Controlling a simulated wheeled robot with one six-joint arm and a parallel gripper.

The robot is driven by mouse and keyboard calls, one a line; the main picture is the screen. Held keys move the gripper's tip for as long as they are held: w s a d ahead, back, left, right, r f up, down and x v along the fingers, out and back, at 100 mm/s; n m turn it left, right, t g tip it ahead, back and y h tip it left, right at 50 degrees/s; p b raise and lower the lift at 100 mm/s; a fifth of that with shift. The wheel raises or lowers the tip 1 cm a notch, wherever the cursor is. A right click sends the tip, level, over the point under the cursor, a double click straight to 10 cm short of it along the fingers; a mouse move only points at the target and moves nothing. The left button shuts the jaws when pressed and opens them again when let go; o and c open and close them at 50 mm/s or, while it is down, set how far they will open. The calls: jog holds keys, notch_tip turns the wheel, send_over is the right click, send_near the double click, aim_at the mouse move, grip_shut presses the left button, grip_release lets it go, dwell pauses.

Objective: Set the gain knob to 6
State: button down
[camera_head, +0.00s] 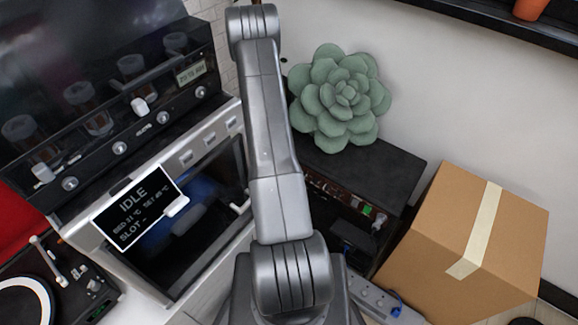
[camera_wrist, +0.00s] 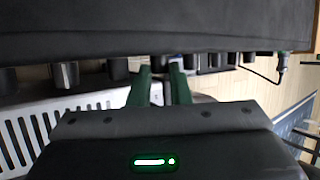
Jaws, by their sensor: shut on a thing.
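The black amplifier (camera_head: 372,173) stands at the middle right in the head view, its control panel partly behind my arm. In the wrist view its dark body (camera_wrist: 160,28) fills the top, with a row of dark knobs below, including one with a light face (camera_wrist: 65,75). My gripper (camera_wrist: 160,76) has two green fingers closed around a knob in this row. That knob is mostly hidden between the fingers, and I cannot read its label or pointer. In the head view my gripper is hidden by the arm.
A green succulent (camera_head: 340,97) sits on the amplifier. A cardboard box (camera_head: 464,246) stands close to its right. A machine with an IDLE screen (camera_head: 138,207) and a turntable (camera_head: 28,298) are at the left. A cable plug (camera_wrist: 281,62) sticks out of the panel.

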jog(key=shift+a+f+g+h, duration=0.1)
jog(key=shift+g+h, duration=0.2)
jog(key=shift+h, duration=0.1)
dwell(0.3)
jog(key=c, duration=1.3)
grip_release()
jog(key=shift+c, duration=0.2)
notch_tip(320, 180, up, 10)
jog(key=shift+p, duration=0.4)
